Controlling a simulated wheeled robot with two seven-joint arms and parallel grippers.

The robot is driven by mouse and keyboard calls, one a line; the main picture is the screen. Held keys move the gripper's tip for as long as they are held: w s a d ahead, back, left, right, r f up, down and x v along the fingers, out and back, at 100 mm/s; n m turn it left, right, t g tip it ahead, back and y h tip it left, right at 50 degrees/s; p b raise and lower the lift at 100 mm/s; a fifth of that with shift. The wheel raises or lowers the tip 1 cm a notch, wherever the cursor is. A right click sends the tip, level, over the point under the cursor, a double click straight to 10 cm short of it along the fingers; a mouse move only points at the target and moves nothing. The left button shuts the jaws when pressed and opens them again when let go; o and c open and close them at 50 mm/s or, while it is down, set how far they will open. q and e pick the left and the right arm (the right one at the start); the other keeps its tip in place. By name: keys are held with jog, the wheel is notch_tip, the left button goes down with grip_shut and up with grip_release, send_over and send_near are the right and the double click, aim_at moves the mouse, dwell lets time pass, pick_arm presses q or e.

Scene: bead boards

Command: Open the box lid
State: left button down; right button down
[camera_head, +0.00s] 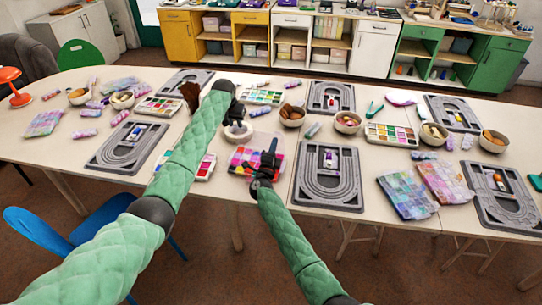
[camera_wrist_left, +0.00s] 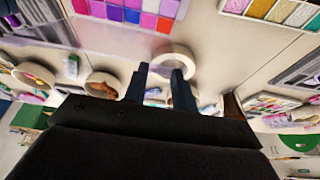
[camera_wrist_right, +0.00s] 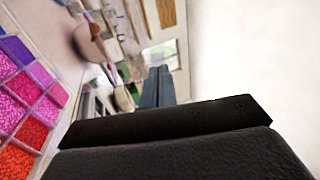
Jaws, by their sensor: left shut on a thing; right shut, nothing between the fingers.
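The bead box (camera_head: 244,158), with pink, red and purple compartments, lies on the table in the head view. It also shows at the left of the right wrist view (camera_wrist_right: 22,98) and at the top of the left wrist view (camera_wrist_left: 130,14). I cannot tell where its lid is. My right gripper (camera_head: 271,146) is shut and empty over the box's right part. My left gripper (camera_head: 232,113) is behind the box, at a white round bowl (camera_head: 238,133). Its fingers (camera_wrist_left: 160,78) meet the bowl's rim (camera_wrist_left: 176,53); the exact grip is partly hidden.
Bowls (camera_head: 291,117), grey track boards (camera_head: 328,177) and paint sets (camera_head: 391,134) crowd the table around the box. A second box with red and green compartments (camera_head: 203,167) lies left of it, partly behind my left arm. Bare table shows by the front edge.

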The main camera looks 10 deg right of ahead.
aim_at(277, 133)
jog(key=shift+x, duration=1.25)
jog(key=shift+x, duration=0.9)
pick_arm(q)
jog(key=c, duration=1.1)
grip_release()
pick_arm(e)
jog(key=shift+r, duration=0.1)
pick_arm(q)
jog(key=shift+r, duration=0.15)
